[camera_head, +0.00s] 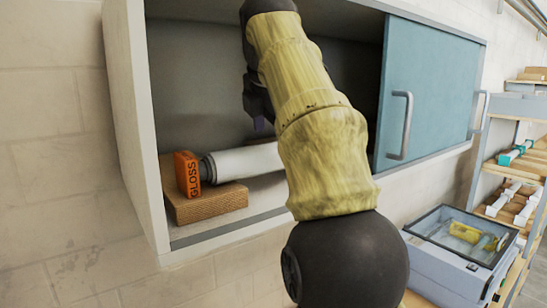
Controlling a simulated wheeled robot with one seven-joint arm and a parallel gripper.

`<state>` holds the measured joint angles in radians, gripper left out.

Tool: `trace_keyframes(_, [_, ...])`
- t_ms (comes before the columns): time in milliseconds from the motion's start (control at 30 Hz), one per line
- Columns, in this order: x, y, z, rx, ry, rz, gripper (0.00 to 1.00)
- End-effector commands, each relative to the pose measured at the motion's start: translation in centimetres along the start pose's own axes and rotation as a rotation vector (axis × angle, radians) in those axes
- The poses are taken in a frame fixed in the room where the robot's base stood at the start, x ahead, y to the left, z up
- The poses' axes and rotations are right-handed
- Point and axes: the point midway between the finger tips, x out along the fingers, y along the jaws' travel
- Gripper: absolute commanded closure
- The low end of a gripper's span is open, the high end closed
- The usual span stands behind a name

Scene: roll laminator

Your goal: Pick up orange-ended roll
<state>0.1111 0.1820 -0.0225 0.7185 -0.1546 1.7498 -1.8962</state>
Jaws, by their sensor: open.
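The orange-ended roll (245,161) lies on its side in an open wall cabinet. Its orange square end, marked GLOSS (187,176), faces left. A dark collar joins this end to the pale roll. The left part rests on a brown wooden block (212,204), and the right part is hidden behind my arm. My gripper (262,122) is inside the cabinet opening, appearing just above the roll in the picture, mostly hidden by my arm. It is open and holds nothing that I can see. The gap between it and the roll cannot be judged.
A blue sliding door (430,85) with grey handles covers the cabinet's right side. The cabinet's left wall (135,110) stands close to the orange end. A grey-blue laminator (452,262) sits at lower right. Shelves (515,170) with other rolls stand at far right.

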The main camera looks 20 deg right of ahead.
Motion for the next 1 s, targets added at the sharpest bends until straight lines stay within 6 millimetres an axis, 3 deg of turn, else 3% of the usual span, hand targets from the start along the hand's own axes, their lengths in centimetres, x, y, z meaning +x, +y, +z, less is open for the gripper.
trace_keyframes(167, [0.5, -0.2, 0.0, 0.0, 0.0, -0.002, 0.22])
trace_keyframes(600, [4.9, -0.8, 0.0, 0.0, 0.001, -0.002, 0.22])
trace_keyframes(1000, [5.2, -0.8, 0.0, 0.0, 0.0, 0.0, 0.22])
